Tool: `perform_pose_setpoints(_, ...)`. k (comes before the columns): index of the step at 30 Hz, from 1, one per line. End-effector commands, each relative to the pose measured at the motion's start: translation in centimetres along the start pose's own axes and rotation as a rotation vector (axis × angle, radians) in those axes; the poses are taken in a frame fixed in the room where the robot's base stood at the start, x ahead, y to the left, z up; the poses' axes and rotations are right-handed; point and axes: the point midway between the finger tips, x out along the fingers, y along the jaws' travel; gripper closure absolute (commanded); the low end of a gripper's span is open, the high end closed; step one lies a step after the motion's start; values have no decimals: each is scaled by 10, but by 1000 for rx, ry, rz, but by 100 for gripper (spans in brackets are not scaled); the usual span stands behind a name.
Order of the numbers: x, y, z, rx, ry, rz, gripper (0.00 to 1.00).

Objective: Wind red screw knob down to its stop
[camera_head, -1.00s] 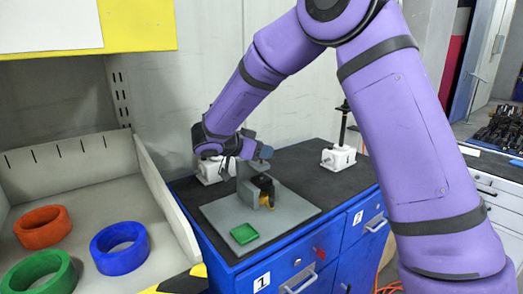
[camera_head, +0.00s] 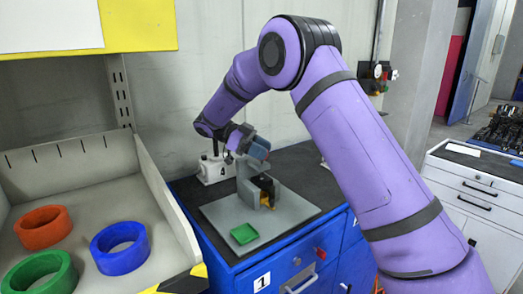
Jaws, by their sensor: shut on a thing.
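My gripper (camera_head: 258,149) is at the top of a small grey stand (camera_head: 245,186) on the bench. Its bluish fingers are shut there, on what seems to be the red screw knob; the knob itself is hidden by the fingers and too small to make out. The stand rises from a flat grey plate (camera_head: 220,215) and has a black and orange part (camera_head: 267,191) on its right side. How far the screw stands out cannot be told.
A white jack marked 4 (camera_head: 212,170) stands behind my wrist. A green square (camera_head: 244,233) lies at the plate's front. Blue drawers (camera_head: 283,270) with a red piece (camera_head: 320,252) are below. A bin at left holds orange, blue and green rings (camera_head: 120,248).

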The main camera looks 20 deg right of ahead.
Motion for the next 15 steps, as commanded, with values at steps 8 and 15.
perform_pose_setpoints(8,-1,0,-2,59,1,128,85)
perform_pose_setpoints(15,-1,0,-2,89,1,202,85)
